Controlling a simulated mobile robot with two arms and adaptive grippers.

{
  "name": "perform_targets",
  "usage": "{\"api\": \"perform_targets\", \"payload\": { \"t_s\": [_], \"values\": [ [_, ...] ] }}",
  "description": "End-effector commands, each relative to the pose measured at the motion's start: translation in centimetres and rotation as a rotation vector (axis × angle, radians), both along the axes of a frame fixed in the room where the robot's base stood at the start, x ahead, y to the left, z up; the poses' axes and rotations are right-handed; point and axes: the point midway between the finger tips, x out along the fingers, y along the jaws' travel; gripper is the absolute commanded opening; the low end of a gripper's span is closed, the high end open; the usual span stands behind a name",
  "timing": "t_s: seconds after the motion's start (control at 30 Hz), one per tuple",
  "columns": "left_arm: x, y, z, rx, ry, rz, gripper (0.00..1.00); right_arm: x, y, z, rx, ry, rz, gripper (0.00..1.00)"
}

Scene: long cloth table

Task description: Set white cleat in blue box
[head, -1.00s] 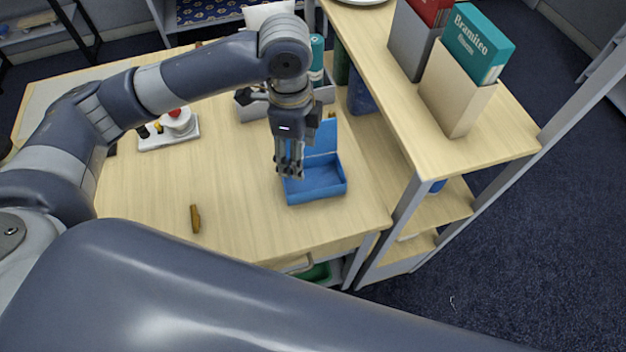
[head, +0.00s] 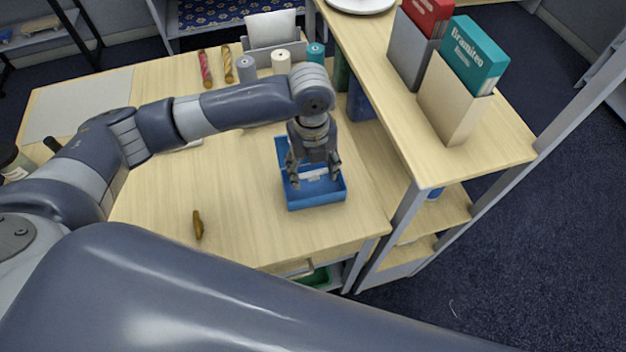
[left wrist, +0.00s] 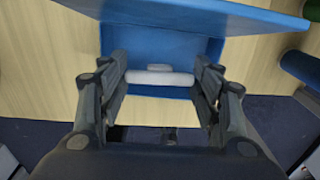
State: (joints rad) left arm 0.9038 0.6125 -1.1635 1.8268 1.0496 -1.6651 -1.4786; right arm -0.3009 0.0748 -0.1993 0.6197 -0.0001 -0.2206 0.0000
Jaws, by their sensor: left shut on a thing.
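The blue box (head: 318,202) stands open on the wooden table, its lid raised at the back; it also shows in the left wrist view (left wrist: 150,42). The white cleat (left wrist: 160,77) is a pale bar lying crosswise between the fingers of my left gripper, and a bit of it shows in the head view (head: 314,174). My left gripper (left wrist: 160,80) points down over the box interior, its fingers spread wide and shut on the cleat's two ends. Whether the cleat touches the box floor I cannot tell. My right gripper is not in view.
A small brown object (head: 198,225) lies on the table left of the box. Several cylinders, including a white one (head: 281,62), stand behind my left arm. A wooden shelf (head: 430,150) with book holders rises close on the right. The table's front left is mostly clear.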

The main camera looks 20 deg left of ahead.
Motion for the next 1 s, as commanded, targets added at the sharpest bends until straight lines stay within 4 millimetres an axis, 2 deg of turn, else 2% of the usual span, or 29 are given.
{"api": "perform_targets", "payload": {
  "t_s": [0.27, 0.43, 0.8, 0.83, 0.87, 1.0],
  "values": [
    [-0.1, 0.0, -2.5, 0.002, 0.001, 0.002, 0.48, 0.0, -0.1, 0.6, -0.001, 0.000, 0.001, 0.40],
    [-0.1, 0.0, -4.9, 0.001, 0.002, 0.002, 0.48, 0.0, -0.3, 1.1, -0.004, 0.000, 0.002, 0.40],
    [0.0, 0.0, -5.5, 0.000, -0.001, 0.001, 0.48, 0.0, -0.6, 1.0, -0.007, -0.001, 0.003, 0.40],
    [0.0, 0.0, -5.6, 0.000, -0.001, 0.001, 0.61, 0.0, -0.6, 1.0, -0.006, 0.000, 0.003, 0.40],
    [0.0, 0.0, -5.5, -0.001, -0.003, 0.001, 0.67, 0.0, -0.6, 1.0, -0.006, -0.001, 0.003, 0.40],
    [0.0, 0.0, -5.5, 0.000, -0.001, 0.001, 0.67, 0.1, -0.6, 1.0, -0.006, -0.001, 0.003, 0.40]
  ]
}}
